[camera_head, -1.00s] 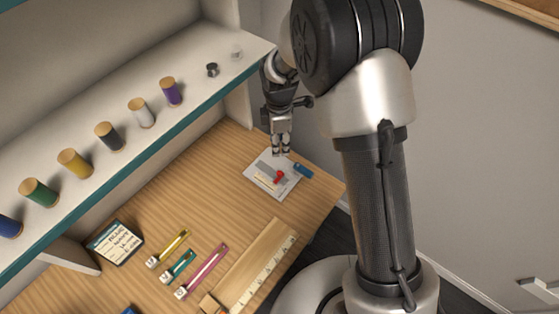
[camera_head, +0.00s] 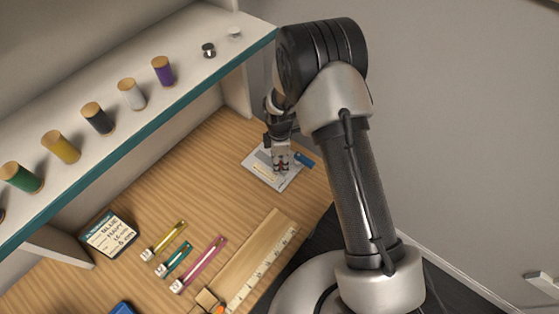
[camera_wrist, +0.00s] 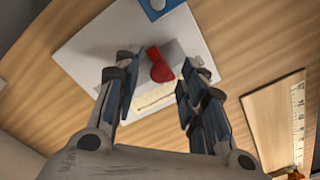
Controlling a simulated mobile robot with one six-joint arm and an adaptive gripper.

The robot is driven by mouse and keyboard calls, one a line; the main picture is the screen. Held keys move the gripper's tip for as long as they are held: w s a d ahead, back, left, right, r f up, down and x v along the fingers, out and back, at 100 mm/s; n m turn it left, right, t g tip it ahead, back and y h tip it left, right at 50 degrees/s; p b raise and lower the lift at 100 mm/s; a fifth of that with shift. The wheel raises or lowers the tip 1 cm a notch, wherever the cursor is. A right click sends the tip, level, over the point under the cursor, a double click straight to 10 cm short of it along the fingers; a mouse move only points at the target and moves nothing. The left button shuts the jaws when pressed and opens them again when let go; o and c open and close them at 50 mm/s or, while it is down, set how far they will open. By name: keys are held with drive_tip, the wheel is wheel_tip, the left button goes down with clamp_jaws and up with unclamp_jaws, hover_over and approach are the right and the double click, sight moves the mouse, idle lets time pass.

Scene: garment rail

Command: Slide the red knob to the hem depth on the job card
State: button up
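The red knob (camera_wrist: 159,66) sits on a grey bar of a pale plate (camera_wrist: 88,48), beside a cream scale strip (camera_wrist: 158,98). My gripper (camera_wrist: 157,72) is open above the plate, with a finger on either side of the knob; I cannot tell whether either touches it. In the head view the gripper (camera_head: 281,166) hides most of the knob, and the plate (camera_head: 262,172) lies at the desk's far right corner. The job card (camera_head: 110,238) stands at the left of the desk, dark-framed, with writing too small to read surely.
Yellow (camera_head: 164,241), teal (camera_head: 175,260) and pink (camera_head: 199,265) tools and a wooden ruler board (camera_head: 258,262) lie nearer. A shelf (camera_head: 185,95) with several thread spools overhangs the desk's back.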

drive_tip(key=shift+c, duration=0.4)
clamp_jaws()
idle(0.5)
